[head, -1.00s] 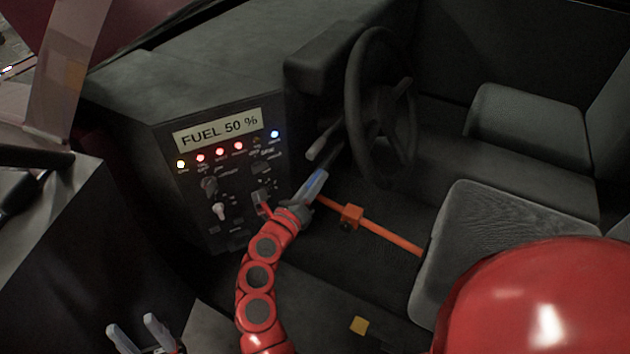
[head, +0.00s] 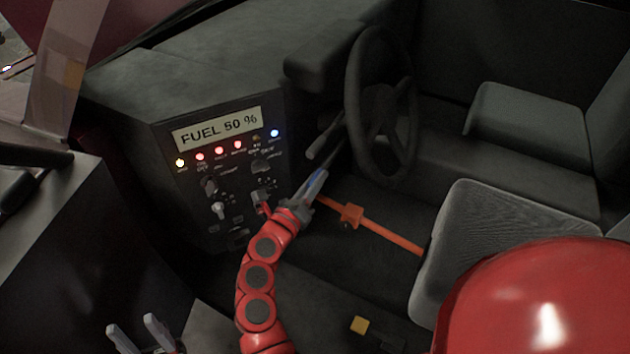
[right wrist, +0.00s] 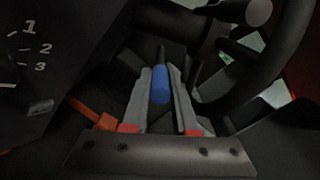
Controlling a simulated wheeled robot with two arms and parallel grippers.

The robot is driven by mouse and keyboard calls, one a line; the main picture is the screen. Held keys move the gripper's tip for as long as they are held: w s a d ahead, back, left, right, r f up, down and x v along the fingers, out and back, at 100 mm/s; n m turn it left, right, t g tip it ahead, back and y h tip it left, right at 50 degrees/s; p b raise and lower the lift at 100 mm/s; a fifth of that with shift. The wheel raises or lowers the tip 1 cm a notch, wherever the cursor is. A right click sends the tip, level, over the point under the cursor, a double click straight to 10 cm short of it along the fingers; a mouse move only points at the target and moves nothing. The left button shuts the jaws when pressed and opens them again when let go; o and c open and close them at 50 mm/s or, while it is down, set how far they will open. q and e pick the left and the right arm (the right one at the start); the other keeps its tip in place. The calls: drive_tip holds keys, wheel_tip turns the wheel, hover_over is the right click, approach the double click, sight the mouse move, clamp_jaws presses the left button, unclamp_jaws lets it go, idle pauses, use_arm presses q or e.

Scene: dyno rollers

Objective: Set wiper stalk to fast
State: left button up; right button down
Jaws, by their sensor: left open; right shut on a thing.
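The stalk with a blue grip (head: 316,179) is on the near side of the steering wheel (head: 381,105). My right gripper (head: 318,182) is shut on this blue grip. In the right wrist view the blue grip (right wrist: 161,86) lies between the two grey fingers, with a thin dark rod running on beyond it toward the column. Which setting the stalk is at cannot be read. My left gripper (head: 139,333) is open and empty at the bottom left of the head view, far from the stalk.
A second dark stalk (head: 325,141) sticks out just above my right gripper. The control panel (head: 225,180) with knobs, lights and a "FUEL 50 %" display is left of it. An orange bar (head: 390,238) runs behind the gripper toward the seat (head: 480,235).

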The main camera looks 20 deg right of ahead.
wheel_tip(320, 180, down, 7)
drive_tip(key=w+d+t+h+b, duration=0.1)
drive_tip(key=t+h+b, duration=0.2)
drive_tip(key=b, duration=1.8)
drive_tip(key=shift+d+h, duration=0.2)
drive_tip(key=shift+h, duration=0.5)
drive_tip(key=shift+f, duration=0.1)
drive_tip(key=c, duration=0.7)
unclamp_jaws()
drive_tip(key=shift+w, duration=0.1)
drive_tip(key=p+v, duration=0.1)
drive_tip(key=v, duration=1.6)
drive_tip(key=shift+s+f+p, duration=0.2)
drive_tip(key=shift+f+p, duration=0.05)
drive_tip(key=shift+p, duration=0.1)
